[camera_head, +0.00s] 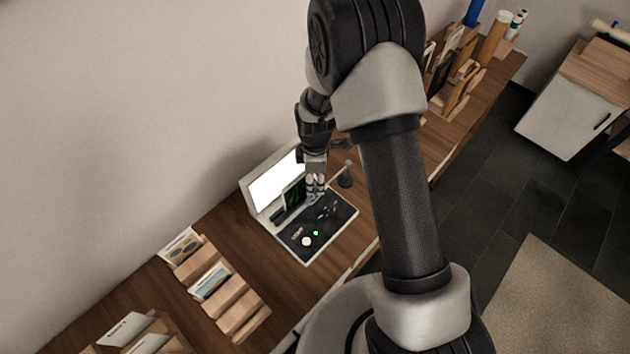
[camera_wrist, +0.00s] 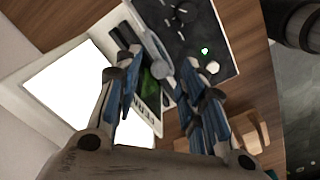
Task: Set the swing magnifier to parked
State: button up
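The swing magnifier seems to be the slim grey arm with a round knob (camera_wrist: 163,68) in the wrist view, lying across the edge of the console's dark panel. In the head view, a small dark post with a thin arm (camera_head: 346,180) stands at the console's right end, and the arm runs toward my gripper (camera_head: 315,188). The lens is not clearly visible. My gripper is open in the wrist view (camera_wrist: 168,76), its two blue-grey fingers spread on either side of the knob. I cannot tell whether either finger touches it.
The console (camera_head: 308,255) has a lit white panel (camera_head: 275,185), a small green screen (camera_head: 293,194) and a black deck with knobs. Wooden card racks (camera_head: 238,310) stand to its left. Upright holders (camera_head: 463,90) stand at the far right of the wooden table. A wall runs behind.

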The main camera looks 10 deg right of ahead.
jog(key=shift+f, duration=0.45)
grip_shut()
dwell(0.6)
